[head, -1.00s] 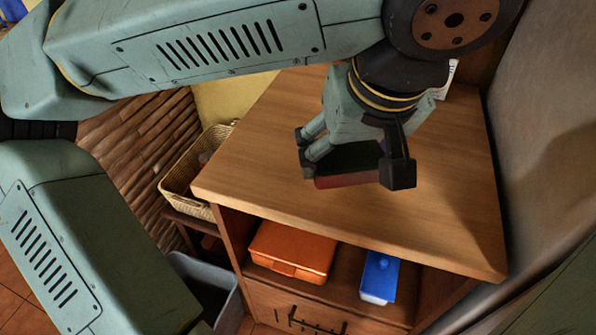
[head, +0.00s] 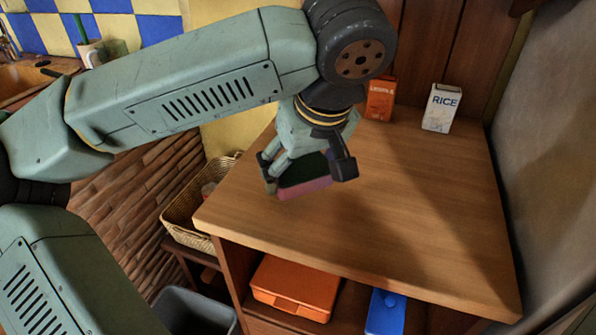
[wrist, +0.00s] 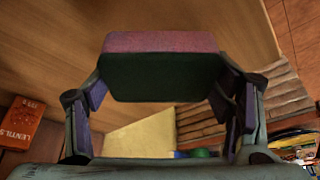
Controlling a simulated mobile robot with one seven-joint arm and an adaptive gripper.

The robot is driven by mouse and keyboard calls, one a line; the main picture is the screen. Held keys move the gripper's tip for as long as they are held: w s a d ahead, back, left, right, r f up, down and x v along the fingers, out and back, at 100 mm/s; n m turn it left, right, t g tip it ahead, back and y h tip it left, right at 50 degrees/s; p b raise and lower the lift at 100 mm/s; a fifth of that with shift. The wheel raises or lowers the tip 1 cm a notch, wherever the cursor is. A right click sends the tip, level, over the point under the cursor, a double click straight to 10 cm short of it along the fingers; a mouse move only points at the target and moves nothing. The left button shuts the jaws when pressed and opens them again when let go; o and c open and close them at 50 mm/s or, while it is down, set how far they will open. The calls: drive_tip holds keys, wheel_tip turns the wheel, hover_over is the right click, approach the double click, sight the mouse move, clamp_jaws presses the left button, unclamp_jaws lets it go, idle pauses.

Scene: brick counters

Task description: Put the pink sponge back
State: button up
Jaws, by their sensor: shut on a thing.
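The pink sponge (head: 304,189) has a dark green scouring side. My gripper (head: 306,172) is shut on it, with one finger at each end, and holds it over the wooden counter top (head: 420,210). In the wrist view the sponge (wrist: 160,42) sits between the two fingers, its dark side facing the camera. I cannot tell its exact height above the counter.
A lentils box (head: 380,98) and a rice box (head: 441,108) stand at the counter's back. A wicker basket (head: 180,222) is left of the counter. An orange container (head: 294,286) and a blue one (head: 385,312) lie on the shelf below.

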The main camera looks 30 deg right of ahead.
sight(299, 174)
drive_tip(key=shift+w+d, duration=0.15)
drive_tip(key=shift+w, duration=0.15)
drive_tip(key=shift+w+d, duration=0.2)
drive_tip(key=shift+w, duration=0.3)
wheel_tip(299, 174, down, 3)
drive_tip(key=shift+r+p, duration=0.1)
drive_tip(key=shift+p, duration=0.3)
drive_tip(key=shift+f, duration=0.45)
drive_tip(key=shift+f+b, duration=0.3)
drive_tip(key=o, duration=1.1)
drive_tip(key=shift+r, duration=0.1)
